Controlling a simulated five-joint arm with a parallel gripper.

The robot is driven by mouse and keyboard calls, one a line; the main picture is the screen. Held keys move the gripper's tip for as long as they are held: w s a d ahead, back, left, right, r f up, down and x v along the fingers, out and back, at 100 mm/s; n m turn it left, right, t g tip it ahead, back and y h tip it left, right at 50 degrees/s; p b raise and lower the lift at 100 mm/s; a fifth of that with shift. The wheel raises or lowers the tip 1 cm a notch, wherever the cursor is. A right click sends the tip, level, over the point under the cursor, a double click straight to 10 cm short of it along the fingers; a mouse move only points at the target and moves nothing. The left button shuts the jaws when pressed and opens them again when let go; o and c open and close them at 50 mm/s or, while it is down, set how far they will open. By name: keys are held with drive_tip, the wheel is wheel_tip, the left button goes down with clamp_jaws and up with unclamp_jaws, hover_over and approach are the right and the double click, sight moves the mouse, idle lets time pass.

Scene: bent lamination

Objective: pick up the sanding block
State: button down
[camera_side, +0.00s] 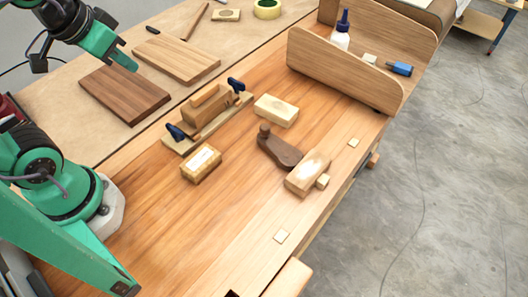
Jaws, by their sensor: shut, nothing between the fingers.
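My gripper (130,64) is at the top left, raised over the back boards, shut and empty, well apart from the blocks. Several small blocks could be the sanding block, and I cannot tell which it is. One is a yellowish block with a pale top (201,163) at the middle left of the bench. Another is a pale tan block (276,110) farther back. All lie on the bench top.
A clamped bent wooden form (205,108) with blue-handled clamps lies between the blocks and the boards. A dark brown knobbed tool (278,150) lies beside the rounded block. A curved wooden rack (345,72) holds a glue bottle (341,32). The front bench (190,230) is clear.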

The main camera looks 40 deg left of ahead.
unclamp_jaws()
idle(0.4)
drive_tip(key=m+g, duration=0.6)
drive_tip(key=m, duration=1.2)
hover_over(199, 158)
wheel_tip(199, 158, down, 17)
drive_tip(key=shift+r, duration=0.15)
drive_tip(key=shift+f, duration=1.25)
